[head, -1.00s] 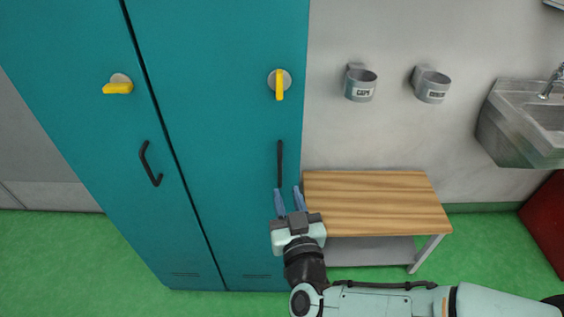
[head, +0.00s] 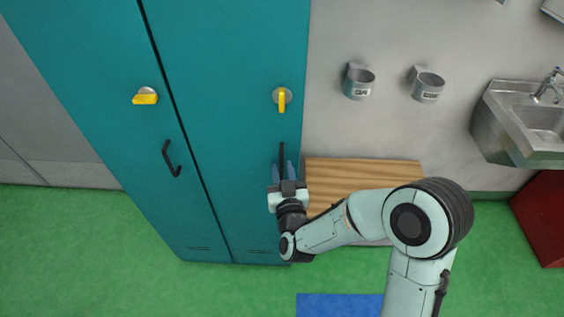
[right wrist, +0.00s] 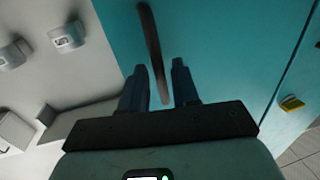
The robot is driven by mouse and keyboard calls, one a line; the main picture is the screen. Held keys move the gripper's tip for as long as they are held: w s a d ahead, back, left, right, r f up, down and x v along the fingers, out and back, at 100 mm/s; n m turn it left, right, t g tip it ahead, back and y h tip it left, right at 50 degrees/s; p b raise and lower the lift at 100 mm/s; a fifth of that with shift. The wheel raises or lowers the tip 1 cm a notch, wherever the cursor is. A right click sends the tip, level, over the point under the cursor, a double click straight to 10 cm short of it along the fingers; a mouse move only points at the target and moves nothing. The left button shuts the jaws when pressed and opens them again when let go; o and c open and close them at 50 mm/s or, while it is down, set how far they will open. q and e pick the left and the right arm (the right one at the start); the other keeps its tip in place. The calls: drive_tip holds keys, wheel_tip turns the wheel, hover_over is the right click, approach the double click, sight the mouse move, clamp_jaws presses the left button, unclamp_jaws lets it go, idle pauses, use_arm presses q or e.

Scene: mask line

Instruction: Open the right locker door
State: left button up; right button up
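The teal right locker door (head: 235,130) is closed, with a yellow latch (head: 282,101) pointing down and a black vertical handle (head: 282,156) below it. The left locker door (head: 110,110) is also closed, its yellow latch (head: 145,97) lying sideways. My right gripper (head: 284,170) is at the lower part of the right door's handle, fingers apart. In the right wrist view the dark handle (right wrist: 152,50) runs down between the two open fingers (right wrist: 158,85), with gaps visible on both sides. My left gripper is not in view.
A wooden-topped bench (head: 365,172) stands right of the locker, partly behind my arm. Two wall cups (head: 359,83) and a sink (head: 525,120) are further right. A blue mat (head: 338,305) lies on open green floor; a red box (head: 543,220) is at the right.

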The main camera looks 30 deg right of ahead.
drive_tip(key=shift+x, duration=0.85)
clamp_jaws()
drive_tip(key=shift+a, duration=0.1)
